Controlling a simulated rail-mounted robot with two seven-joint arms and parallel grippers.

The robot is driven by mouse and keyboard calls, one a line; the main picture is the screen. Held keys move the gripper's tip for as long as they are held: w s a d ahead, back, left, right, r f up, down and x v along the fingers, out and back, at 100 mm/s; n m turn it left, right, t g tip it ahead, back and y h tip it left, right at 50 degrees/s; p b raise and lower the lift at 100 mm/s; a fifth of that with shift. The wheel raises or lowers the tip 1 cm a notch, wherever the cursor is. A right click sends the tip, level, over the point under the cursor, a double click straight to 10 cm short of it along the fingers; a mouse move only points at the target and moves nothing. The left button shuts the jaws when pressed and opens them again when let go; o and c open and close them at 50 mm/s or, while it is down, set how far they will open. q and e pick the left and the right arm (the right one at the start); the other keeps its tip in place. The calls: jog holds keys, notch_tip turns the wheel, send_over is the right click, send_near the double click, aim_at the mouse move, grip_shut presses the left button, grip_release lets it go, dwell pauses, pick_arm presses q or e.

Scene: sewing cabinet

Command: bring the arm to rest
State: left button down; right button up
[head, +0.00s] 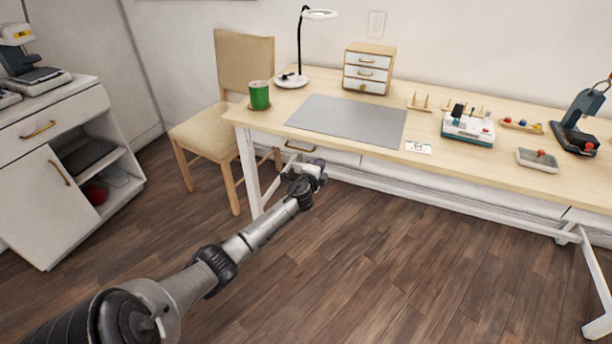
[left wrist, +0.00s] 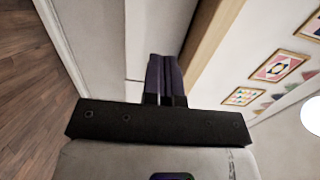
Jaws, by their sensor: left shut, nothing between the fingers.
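My left arm reaches in from the lower left of the head view. My left gripper (head: 314,168) is at the front edge of the table, just below the tabletop and near the drawer front. In the left wrist view its two dark fingers (left wrist: 165,78) are together with nothing between them. A pale panel and the wooden table edge show beyond the fingers. My right gripper is not in view.
The table (head: 450,165) carries a grey mat (head: 350,120), a green cup (head: 259,95), a lamp (head: 292,80) and a small drawer box (head: 368,68). A chair (head: 205,130) stands left of the table. A white cabinet (head: 45,180) is further left. The floor in front is clear.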

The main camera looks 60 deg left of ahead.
pick_arm(q)
jog(key=p+v, duration=0.2)
jog(key=v, duration=0.4)
jog(key=shift+s+r+p, duration=0.15)
jog(key=shift+r+p, duration=0.2)
